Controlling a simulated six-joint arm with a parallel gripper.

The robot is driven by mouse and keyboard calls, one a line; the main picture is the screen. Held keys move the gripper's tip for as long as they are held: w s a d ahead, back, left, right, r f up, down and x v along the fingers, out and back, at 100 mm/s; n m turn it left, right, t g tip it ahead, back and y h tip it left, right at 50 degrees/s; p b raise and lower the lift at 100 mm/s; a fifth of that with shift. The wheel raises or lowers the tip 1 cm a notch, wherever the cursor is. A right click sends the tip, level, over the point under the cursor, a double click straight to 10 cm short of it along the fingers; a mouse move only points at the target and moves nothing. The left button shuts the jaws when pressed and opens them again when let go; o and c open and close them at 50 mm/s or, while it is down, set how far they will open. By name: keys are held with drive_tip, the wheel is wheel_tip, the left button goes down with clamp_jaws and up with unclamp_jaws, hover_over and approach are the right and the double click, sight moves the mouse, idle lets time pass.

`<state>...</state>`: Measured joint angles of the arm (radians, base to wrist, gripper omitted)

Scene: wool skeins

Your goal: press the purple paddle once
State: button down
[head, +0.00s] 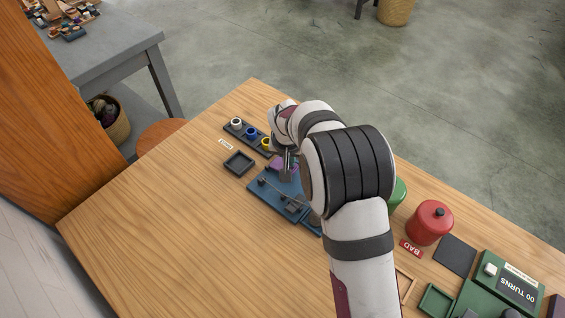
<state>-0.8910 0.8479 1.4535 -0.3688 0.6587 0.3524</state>
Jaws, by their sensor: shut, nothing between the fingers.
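The purple paddle (276,167) is on the far part of a blue device (267,194) near the middle of the wooden table. My arm reaches over from the lower right and hides part of the device. My gripper (287,177) points down at the paddle's right side and is shut with nothing in it. In this view it overlaps the paddle's edge; I cannot tell whether it touches the paddle or hovers just above it.
A dark strip with white, blue and yellow round pieces (251,133) lies behind the device, and a small dark tray (239,163) to its left. A red canister (430,222), partly hidden green canister (397,192) and green counter box (500,285) stand right. The table's left side is clear.

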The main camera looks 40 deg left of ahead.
drive_tip(key=shift+f, duration=0.9)
drive_tip(key=shift+r, duration=4.05)
